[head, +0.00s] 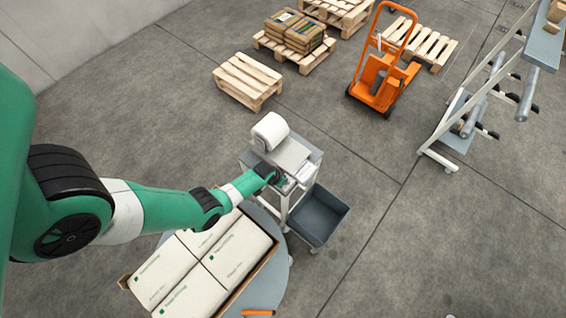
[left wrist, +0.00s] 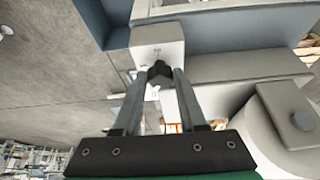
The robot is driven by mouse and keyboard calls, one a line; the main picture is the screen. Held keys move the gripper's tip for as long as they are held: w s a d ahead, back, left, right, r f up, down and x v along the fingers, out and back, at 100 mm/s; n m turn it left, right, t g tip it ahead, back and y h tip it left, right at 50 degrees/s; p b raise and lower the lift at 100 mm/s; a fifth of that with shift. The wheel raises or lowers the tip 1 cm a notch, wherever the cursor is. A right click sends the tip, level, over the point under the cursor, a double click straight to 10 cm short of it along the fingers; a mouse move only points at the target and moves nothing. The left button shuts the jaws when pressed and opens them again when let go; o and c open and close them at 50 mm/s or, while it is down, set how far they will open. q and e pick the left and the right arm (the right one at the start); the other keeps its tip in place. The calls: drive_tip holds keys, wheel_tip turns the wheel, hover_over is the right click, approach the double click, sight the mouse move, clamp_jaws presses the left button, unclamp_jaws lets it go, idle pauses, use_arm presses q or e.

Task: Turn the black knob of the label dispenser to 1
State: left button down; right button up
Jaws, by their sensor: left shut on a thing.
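The label dispenser (head: 290,155) is a grey-white unit with a white roll on top, standing on a small stand in the middle of the head view. Its black knob (left wrist: 159,70) sits on a light box (left wrist: 158,38) in the left wrist view. My left gripper (left wrist: 161,80) is shut on the knob, with one finger on each side. In the head view my left arm covers the knob, and the gripper (head: 284,184) is at the dispenser's front. The knob's pointer and scale are too small to read. My right gripper is not in view.
A blue-grey bin (head: 322,216) hangs beside the stand.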

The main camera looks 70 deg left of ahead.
use_arm(q)
drive_tip(key=m, duration=0.1)
drive_tip(key=m+h+b, duration=0.1)
drive_tip(key=m, duration=0.1)
drive_tip(key=m+h, duration=0.1)
drive_tip(key=m, duration=0.1)
drive_tip(key=shift+a+t+b, duration=0.3)
drive_tip(key=shift+a+b, duration=0.05)
drive_tip(key=shift+a, duration=0.05)
drive_tip(key=m+h, duration=0.1)
drive_tip(key=m, duration=0.2)
drive_tip(key=shift+a, duration=0.1)
drive_tip(key=shift+a+m+h, duration=0.1)
drive_tip(key=shift+m+h, duration=0.4)
drive_tip(key=shift+m, duration=0.7)
drive_tip(key=shift+c, duration=2.3)
unclamp_jaws()
